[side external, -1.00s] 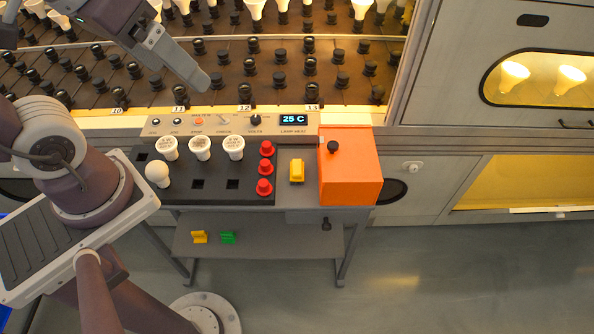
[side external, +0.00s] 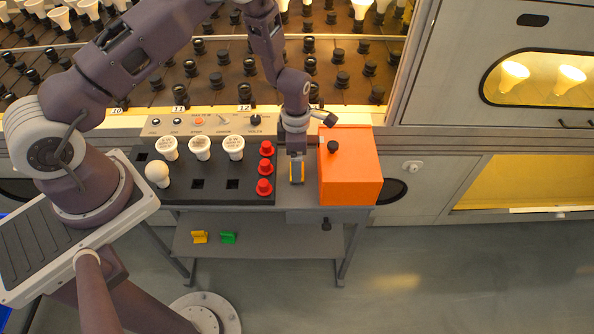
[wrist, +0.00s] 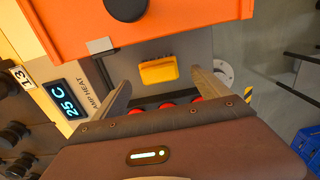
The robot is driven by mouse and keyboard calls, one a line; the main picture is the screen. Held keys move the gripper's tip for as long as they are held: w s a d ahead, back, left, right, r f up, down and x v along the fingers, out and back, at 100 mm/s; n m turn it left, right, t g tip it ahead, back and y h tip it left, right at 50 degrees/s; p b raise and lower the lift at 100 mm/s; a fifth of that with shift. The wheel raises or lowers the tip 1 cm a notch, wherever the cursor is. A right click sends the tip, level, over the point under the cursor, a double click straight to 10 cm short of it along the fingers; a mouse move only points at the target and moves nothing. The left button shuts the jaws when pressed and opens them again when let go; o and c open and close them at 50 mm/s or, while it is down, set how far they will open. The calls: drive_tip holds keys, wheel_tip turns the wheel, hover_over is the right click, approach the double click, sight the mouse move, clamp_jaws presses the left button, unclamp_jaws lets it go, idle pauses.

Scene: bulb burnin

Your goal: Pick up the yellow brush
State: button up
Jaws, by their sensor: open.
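The yellow brush (side external: 297,171) is a small yellow block on the grey bench top, between the red knobs and the orange box. In the wrist view my gripper (wrist: 147,70) is open, with a gap on each side of the brush. I cannot tell how far down beside the brush the fingertips reach.
The orange box (side external: 350,175) stands close on the right. Red knobs (side external: 265,168) are close on the left, beside a black socket panel (side external: 215,190) with several bulbs. The control strip with the display (wrist: 66,98) is behind. Yellow and green blocks (side external: 228,238) lie on the lower shelf.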

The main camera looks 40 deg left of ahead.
wheel_tip(320, 180, down, 4)
drive_tip(key=shift+w+f, duration=0.1)
drive_tip(key=c, duration=1.5)
wheel_tip(320, 180, up, 10)
drive_tip(key=shift+r, duration=0.1)
